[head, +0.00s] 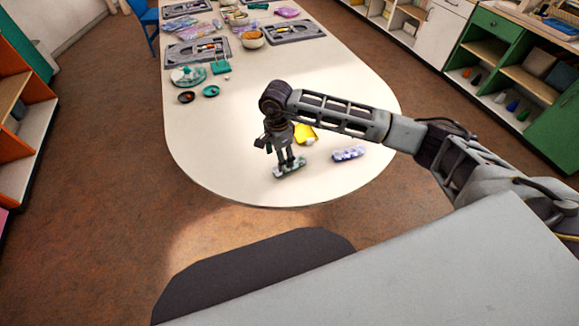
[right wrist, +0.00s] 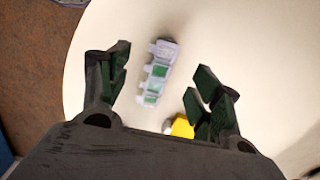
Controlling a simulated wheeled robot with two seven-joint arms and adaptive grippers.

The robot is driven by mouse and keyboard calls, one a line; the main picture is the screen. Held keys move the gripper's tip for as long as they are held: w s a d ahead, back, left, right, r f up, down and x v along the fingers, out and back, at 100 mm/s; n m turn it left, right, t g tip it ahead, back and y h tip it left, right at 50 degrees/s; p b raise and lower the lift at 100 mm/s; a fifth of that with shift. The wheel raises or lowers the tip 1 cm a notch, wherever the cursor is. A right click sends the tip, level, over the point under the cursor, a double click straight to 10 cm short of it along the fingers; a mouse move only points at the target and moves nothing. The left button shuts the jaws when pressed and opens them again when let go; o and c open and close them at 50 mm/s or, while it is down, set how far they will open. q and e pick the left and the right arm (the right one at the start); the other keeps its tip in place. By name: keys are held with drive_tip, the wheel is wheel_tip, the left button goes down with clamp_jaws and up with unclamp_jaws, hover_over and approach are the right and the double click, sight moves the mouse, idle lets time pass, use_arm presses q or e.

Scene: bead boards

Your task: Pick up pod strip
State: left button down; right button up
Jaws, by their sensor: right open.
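A clear pod strip with green contents (head: 289,168) lies on the table near its rounded front end. It also shows in the right wrist view (right wrist: 157,75), lying lengthwise between the open fingers. My right gripper (head: 287,161) points down over this strip in the head view, its fingers apart; whether they touch the strip cannot be told. A second pod strip with purple-blue contents (head: 348,153) lies to its right on the table. My left gripper is not in view.
A yellow object (head: 306,133) lies close behind the gripper and also shows in the right wrist view (right wrist: 182,127). Teal and dark round lids (head: 211,91), grey trays (head: 197,51) and a bowl (head: 252,39) stand farther back. The table (head: 225,150) is clear left of the gripper.

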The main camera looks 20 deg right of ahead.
wheel_tip(320, 180, down, 3)
drive_tip(key=shift+r, duration=0.1)
drive_tip(key=shift+f, duration=0.5)
wheel_tip(320, 180, down, 3)
drive_tip(key=shift+w+d+f+p, duration=0.1)
drive_tip(key=shift+f+p, duration=0.1)
drive_tip(key=shift+p, duration=0.15)
drive_tip(key=shift+f, duration=0.6)
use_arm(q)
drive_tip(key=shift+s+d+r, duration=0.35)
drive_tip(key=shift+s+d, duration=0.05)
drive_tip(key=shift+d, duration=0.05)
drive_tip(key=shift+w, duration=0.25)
use_arm(e)
drive_tip(key=shift+c, duration=0.3)
